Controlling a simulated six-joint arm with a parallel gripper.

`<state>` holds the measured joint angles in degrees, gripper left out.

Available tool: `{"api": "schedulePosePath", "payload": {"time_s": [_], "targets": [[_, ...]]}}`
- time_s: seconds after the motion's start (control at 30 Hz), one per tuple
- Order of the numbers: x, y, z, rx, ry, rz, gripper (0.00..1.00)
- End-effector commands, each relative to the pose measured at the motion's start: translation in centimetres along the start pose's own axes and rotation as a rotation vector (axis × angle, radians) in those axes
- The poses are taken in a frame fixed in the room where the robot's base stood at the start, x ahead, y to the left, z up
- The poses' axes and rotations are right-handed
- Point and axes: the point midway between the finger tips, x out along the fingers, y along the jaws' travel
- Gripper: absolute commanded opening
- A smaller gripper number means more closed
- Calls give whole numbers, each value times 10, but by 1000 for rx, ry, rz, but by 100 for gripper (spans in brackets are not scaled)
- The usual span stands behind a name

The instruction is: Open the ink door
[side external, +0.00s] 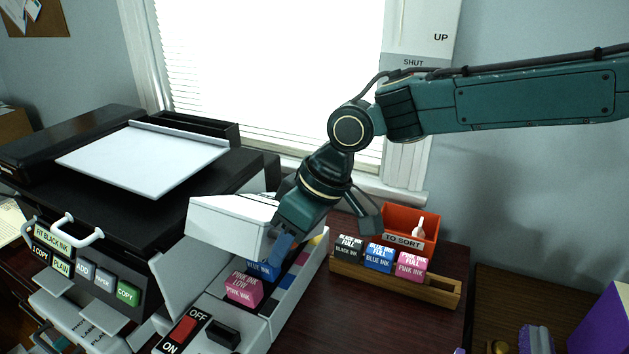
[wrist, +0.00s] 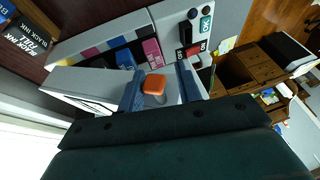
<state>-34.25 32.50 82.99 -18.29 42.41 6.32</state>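The white ink door (side external: 232,222) of the printer stands up above the ink bay, and cartridges show below it. A blue ink cartridge (side external: 262,268) and a pink ink cartridge (side external: 243,288) marked low sit in the bay. My gripper (side external: 282,246) is at the door's right end, pointing down. In the wrist view my gripper (wrist: 161,92) has its two blue fingers apart. An orange tab (wrist: 154,86) lies between them, close to the left finger, with a gap to the right finger. The white door also shows in the wrist view (wrist: 80,86). Contact cannot be told.
A red off/on switch (side external: 183,328) is on the printer's front. A wooden rack (side external: 375,286) right of the printer holds black, blue and pink cartridges. Behind it stands an orange bin (side external: 425,212) marked TO SORT. Buttons including a green copy button (side external: 127,293) are at left.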

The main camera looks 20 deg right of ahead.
Motion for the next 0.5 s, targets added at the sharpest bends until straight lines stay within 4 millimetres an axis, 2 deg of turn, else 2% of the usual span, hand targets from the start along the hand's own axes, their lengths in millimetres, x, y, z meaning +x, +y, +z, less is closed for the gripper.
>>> {"api": "schedulePosePath", "payload": {"time_s": [0.07, 0.1, 0.5], "targets": [[11, -4, 5, -1, -3, -1, 34], [0, -3, 2, -1, 5, 0, 34], [-58, -4, 2, -4, 5, -2, 34]]}}
